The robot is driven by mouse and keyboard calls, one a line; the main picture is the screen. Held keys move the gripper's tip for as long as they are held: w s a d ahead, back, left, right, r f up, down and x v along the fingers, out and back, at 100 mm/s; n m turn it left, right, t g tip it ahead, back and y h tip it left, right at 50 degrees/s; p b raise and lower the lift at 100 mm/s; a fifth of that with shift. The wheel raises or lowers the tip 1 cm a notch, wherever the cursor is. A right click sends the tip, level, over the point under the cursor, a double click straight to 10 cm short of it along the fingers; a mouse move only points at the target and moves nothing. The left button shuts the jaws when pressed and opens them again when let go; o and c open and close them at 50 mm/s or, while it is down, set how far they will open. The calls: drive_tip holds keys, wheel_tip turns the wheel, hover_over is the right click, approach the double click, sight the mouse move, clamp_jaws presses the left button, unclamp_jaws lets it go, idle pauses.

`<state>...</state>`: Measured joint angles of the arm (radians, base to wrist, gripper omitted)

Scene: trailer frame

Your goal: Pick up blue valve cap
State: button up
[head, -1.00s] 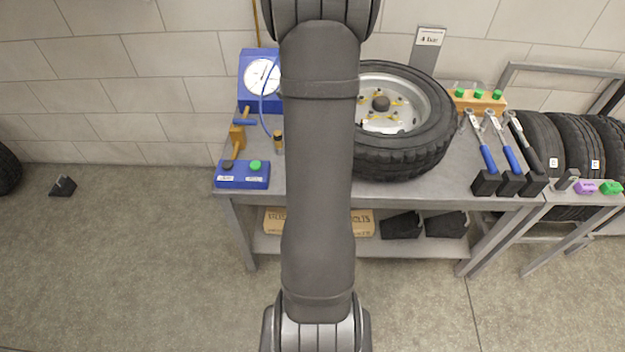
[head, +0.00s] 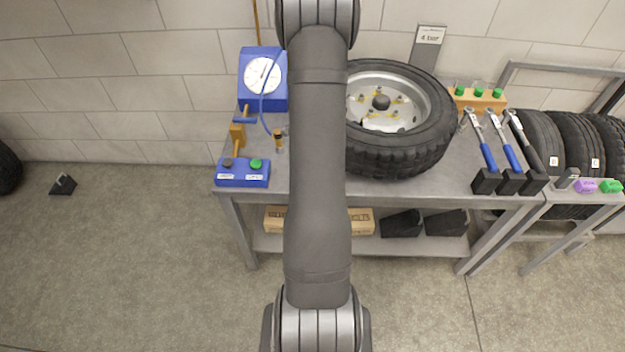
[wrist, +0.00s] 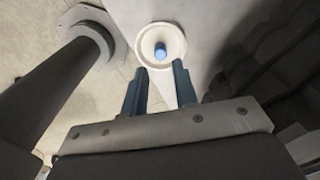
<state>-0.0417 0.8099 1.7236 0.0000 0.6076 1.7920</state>
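The blue valve cap (wrist: 161,49) shows in the wrist view, upright in the middle of a round white dish (wrist: 143,45). My gripper (wrist: 159,67) is open, with its two dark fingers apart and nothing between them. In that picture the fingertips lie just below the cap, one to each side of it. How far they are above the dish cannot be told. In the head view my arm covers the middle of the bench, and neither the cap nor my gripper can be seen.
A wheel with its tyre (head: 400,158) lies on the grey bench (head: 455,178). To its right are several blue and black tools and a wooden block (head: 481,102) with green caps. A blue gauge box (head: 246,100) and a blue button box (head: 243,176) stand at the left.

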drive_tip(key=f, duration=0.4)
drive_tip(key=shift+w+a+f, duration=0.1)
drive_tip(key=shift+w+a, duration=0.05)
drive_tip(key=shift+a, duration=0.1)
clamp_jaws()
